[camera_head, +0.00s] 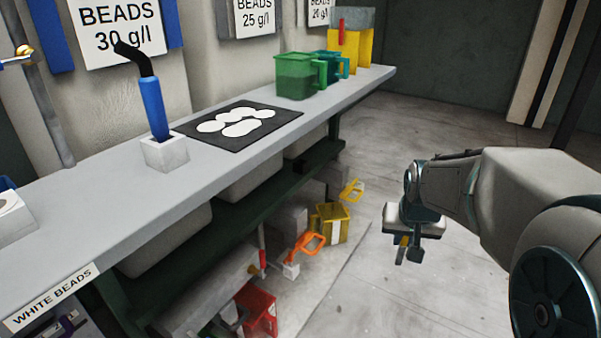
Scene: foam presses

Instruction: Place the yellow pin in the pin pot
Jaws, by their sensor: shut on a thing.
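My gripper (407,252) is over the open floor, right of the bench, pointing down. It is shut on a small yellow piece (403,241), seemingly the yellow pin; only a little of it shows at the fingers. I cannot tell for sure which container is the pin pot. A small square whitish pot (166,155) stands on the bench top, with a blue tool with a bent black end (153,103) upright in it. My gripper is well apart from it, to the right and lower.
Below are a yellow jug (331,224), an orange-handled item (308,243) and a red container (257,312). Floor around my gripper is clear.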

